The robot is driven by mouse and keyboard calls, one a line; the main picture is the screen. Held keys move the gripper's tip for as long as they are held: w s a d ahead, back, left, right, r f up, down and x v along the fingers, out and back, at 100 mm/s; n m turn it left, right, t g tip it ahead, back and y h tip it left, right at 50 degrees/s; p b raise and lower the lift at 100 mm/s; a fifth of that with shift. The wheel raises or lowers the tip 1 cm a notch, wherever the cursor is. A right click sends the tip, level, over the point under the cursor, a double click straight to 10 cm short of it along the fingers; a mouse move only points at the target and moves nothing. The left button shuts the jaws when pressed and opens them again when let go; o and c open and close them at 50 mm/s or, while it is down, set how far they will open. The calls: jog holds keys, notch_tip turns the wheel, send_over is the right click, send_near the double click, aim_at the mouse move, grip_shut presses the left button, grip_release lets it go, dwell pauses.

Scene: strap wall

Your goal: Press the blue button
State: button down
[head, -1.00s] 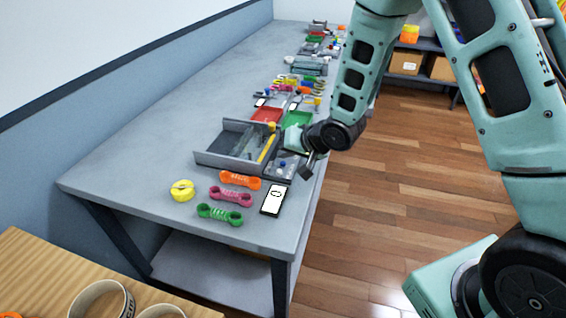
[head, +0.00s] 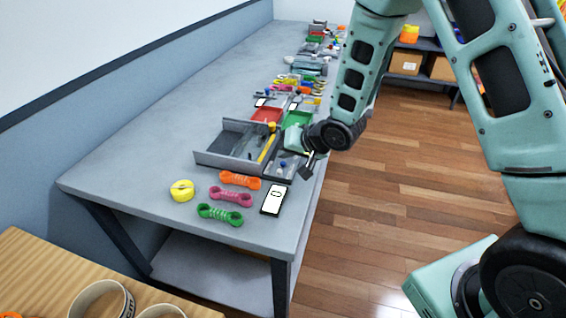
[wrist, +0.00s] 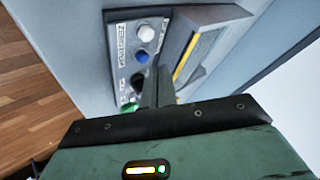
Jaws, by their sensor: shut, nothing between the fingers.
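The blue button (wrist: 141,56) sits on a grey panel (wrist: 119,62) in the wrist view, between a white button (wrist: 146,33) and a black knob (wrist: 138,80). In the head view the blue button (head: 283,163) is a small blue dot on the box at the table's right edge. My gripper (head: 307,171) is shut and empty, just right of the panel in the head view. In the wrist view its closed fingers (wrist: 158,76) appear just below and right of the blue button. I cannot tell the exact gap; no contact is evident.
A green button (wrist: 129,107) is partly visible beyond the black knob. A grey tray (head: 205,158) with a yellow item adjoins the panel. Orange, pink and green dumbbell-shaped pieces, yellow tape and a phone-like device (head: 275,198) lie nearer. Open floor is at right.

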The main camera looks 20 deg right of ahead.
jog(key=shift+f, duration=0.1)
jog(key=shift+f+b, duration=0.3)
jog(key=shift+f+b, duration=0.3)
jog(key=shift+f, duration=0.15)
dwell(0.7)
jog(key=shift+r, duration=0.15)
jog(key=shift+r+p, duration=0.75)
notch_tip(320, 180, up, 5)
jog(key=p, duration=0.4)
dwell(0.7)
